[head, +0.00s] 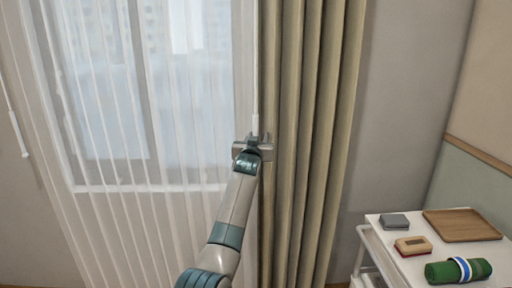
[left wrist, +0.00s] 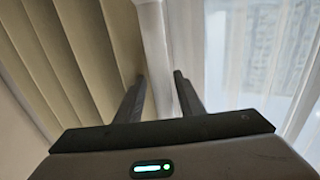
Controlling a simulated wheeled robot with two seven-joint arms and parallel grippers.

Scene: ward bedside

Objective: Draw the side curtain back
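The side curtain (head: 313,130) is a thick beige drape, hanging in gathered folds at the right of the window; it also shows at the left of the left wrist view (left wrist: 85,50). A thin white wand (head: 255,105) hangs along its left edge, down to my left gripper (head: 257,146). My left gripper is at the curtain's left edge with its fingers apart. In the left wrist view, a pale upright strip (left wrist: 158,45) shows between the fingertips (left wrist: 158,76); I cannot tell if they touch it. My right gripper is not in view.
A sheer white curtain (head: 110,130) covers the window at the left, with another white wand (head: 19,135) beside it. At lower right, a white bedside cart (head: 385,238) holds a wooden tray (head: 462,225), a grey box, a small red-and-cream item and a green roll.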

